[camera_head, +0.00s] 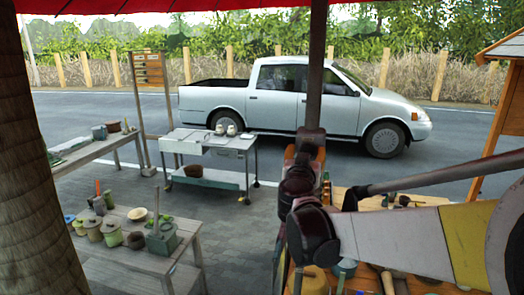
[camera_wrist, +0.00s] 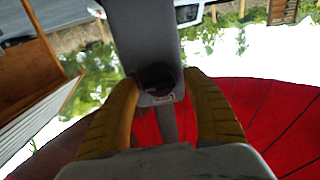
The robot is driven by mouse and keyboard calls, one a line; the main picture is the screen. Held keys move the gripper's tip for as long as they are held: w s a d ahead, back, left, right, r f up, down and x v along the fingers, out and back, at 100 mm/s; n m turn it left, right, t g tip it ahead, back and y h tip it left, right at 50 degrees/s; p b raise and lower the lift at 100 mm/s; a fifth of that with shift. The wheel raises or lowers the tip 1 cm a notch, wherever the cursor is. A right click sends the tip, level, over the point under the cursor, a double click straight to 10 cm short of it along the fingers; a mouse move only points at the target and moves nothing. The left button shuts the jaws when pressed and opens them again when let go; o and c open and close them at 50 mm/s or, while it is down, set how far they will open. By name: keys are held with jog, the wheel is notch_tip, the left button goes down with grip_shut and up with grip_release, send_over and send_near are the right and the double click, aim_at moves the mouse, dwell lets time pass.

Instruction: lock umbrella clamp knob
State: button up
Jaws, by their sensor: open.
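The umbrella pole (camera_wrist: 145,35) shows in the wrist view as a wide grey tube, with a thinner tube running on to the red umbrella canopy (camera_wrist: 265,110). The dark round clamp knob (camera_wrist: 158,77) sits where the wide tube ends. My gripper (camera_wrist: 160,85) is open, its two yellow fingers on either side of the knob with gaps between. I cannot tell how far the knob is in depth. In the head view the dark pole (camera_head: 316,60) stands upright right of middle. My arm's dark joints cover its lower part, and the knob cannot be made out there.
A crowded table (camera_head: 355,193) stands behind and below my arm. A grey cart (camera_head: 190,138) and a wooden table with pots (camera_head: 125,262) stand left. A tree trunk (camera_head: 40,180) fills the left edge; a wooden structure (camera_head: 508,110) is at right. A pickup (camera_head: 305,95) is parked behind.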

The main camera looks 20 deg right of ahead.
jog(key=c, duration=1.2)
jog(key=shift+n, duration=0.3)
jog(key=n+b, duration=0.2)
jog(key=n, duration=0.1)
jog(key=shift+a+n, duration=0.1)
jog(key=shift+n, duration=0.2)
jog(key=n+b, duration=0.1)
jog(key=n, duration=0.3)
jog(key=shift+f+n, duration=0.1)
jog(key=shift+n, duration=0.2)
jog(key=n+b, duration=0.1)
jog(key=n, duration=0.3)
jog(key=shift+w+a+n+b, duration=0.1)
jog(key=shift+n+b, duration=0.2)
jog(key=shift+b, duration=0.1)
jog(key=shift+n+b, duration=0.5)
jog(key=shift+n, duration=1.7)
jog(key=o, duration=1.2)
jog(key=shift+f, duration=0.1)
